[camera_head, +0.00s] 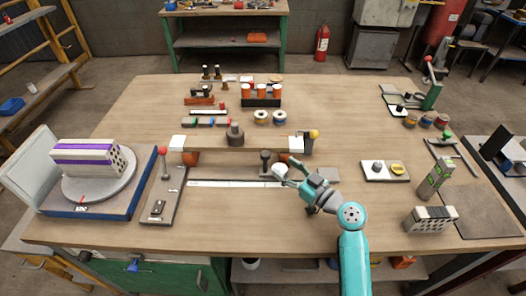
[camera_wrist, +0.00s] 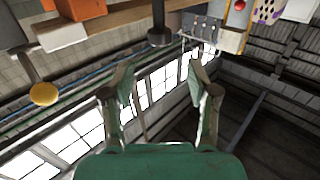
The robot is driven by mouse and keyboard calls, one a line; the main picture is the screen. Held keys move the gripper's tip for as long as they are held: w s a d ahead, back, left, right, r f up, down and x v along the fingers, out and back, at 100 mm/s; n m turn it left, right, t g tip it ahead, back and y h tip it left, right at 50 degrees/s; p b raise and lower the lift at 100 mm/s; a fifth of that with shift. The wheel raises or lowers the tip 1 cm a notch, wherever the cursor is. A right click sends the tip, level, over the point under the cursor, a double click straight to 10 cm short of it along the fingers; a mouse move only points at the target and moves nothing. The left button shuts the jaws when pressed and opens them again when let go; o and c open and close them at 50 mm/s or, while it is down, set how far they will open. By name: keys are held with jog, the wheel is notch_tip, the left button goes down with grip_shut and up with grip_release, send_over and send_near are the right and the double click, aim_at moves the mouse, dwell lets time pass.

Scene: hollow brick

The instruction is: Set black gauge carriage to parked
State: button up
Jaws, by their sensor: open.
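The black gauge carriage (camera_head: 265,157) appears as an upright black post with a wider head, at the right end of a long pale scale strip (camera_head: 225,184) on the table. A black knob with a wider end, likely the same carriage, shows at the top of the wrist view (camera_wrist: 160,36). My gripper (camera_head: 284,165) is open and empty, just right of the carriage. In the wrist view its two fingers (camera_wrist: 160,75) stand apart, with the knob beyond them. I cannot tell any parked mark on the strip.
A wooden beam (camera_head: 210,143) with white end blocks runs behind the strip and carries a dark weight (camera_head: 236,135). A yellow knob (camera_head: 314,133) is at its right end. A red-knobbed lever (camera_head: 163,152) stands left. A plate (camera_head: 385,171) with two knobs lies right.

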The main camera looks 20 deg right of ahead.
aim_at(269, 156)
jog(key=x, duration=0.9)
jog(key=shift+w, duration=0.1)
jog(key=shift+a, duration=0.1)
grip_shut()
